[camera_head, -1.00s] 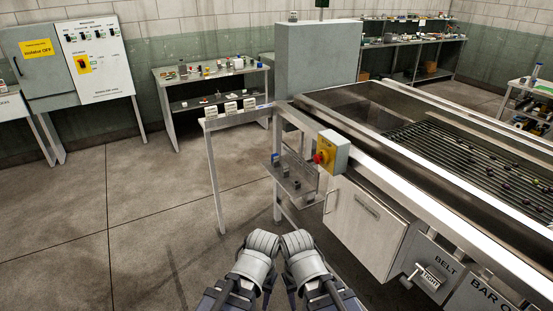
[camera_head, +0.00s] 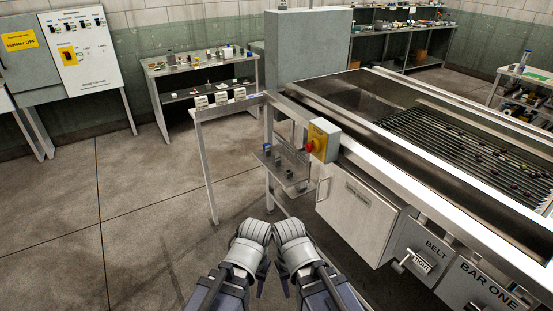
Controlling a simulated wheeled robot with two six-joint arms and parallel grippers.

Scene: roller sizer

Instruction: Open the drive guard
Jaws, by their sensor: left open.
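The drive guard appears to be the light grey metal panel (camera_head: 357,218) on the near side of the roller machine. It is shut flush, with an upright handle (camera_head: 322,189) on its left edge and a small label too small to read. My left gripper (camera_head: 262,282) and right gripper (camera_head: 286,284) are side by side at the bottom middle, left of and below the panel, both apart from it. The left one is open and empty. The right one's fingers are mostly hidden by its wrist.
A yellow box with a red stop button (camera_head: 323,142) is fixed above the panel. A small metal shelf (camera_head: 287,168) juts out left of it. BELT (camera_head: 425,260) and BAR ONE (camera_head: 477,290) boxes are at right. An isolator cabinet (camera_head: 85,50) stands back left. The left floor is clear.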

